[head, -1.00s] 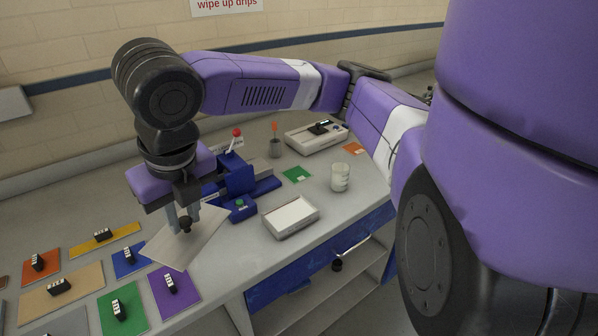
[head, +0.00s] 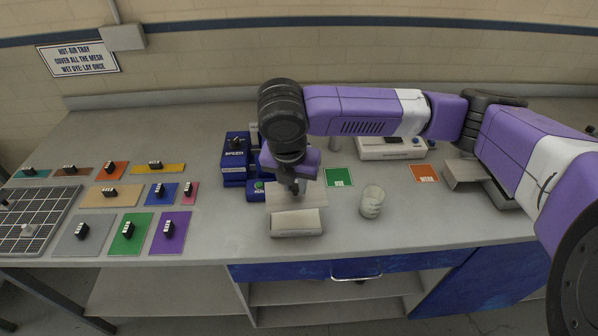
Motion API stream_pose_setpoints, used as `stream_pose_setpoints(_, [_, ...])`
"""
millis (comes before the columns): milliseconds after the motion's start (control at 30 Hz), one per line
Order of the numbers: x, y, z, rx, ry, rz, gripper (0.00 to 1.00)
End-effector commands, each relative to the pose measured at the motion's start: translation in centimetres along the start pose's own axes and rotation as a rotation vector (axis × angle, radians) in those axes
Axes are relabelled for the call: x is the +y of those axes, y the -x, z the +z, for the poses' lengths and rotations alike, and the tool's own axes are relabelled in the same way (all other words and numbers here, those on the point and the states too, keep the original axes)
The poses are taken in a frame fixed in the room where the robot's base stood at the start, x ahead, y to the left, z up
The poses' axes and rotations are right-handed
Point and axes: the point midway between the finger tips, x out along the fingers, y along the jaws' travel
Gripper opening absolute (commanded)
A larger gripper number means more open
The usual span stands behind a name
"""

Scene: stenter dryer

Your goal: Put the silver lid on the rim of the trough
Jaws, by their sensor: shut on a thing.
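The silver lid (head: 311,200) is a thin, flat grey plate with a dark knob. My gripper (head: 293,188) points down and is shut on this knob, partly hiding the lid. The trough (head: 297,229) is a small pale rectangular tray near the front of the bench. In the head view the lid shows just behind the trough, and its near edge meets or overlaps the trough's far rim. I cannot tell the height gap between them or whether they touch.
A blue machine (head: 235,160) stands left of my gripper. A glass beaker (head: 372,203) stands close right of the trough. Several coloured plates with black handles, including a purple one (head: 170,234), lie left.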

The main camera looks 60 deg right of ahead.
Motion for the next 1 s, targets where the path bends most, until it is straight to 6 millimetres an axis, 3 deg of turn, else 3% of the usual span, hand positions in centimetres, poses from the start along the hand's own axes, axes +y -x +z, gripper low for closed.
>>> stream_pose_setpoints(200, [0.3,-1.8,-0.3,0.0,-0.079,-0.022,0.0])
stream_pose_setpoints(633, [0.3,-1.9,-0.5,0.0,-0.08,-0.022,0.0])
stream_pose_setpoints(1000, [0.3,-4.4,-1.1,0.0,-0.079,-0.022,0.0])
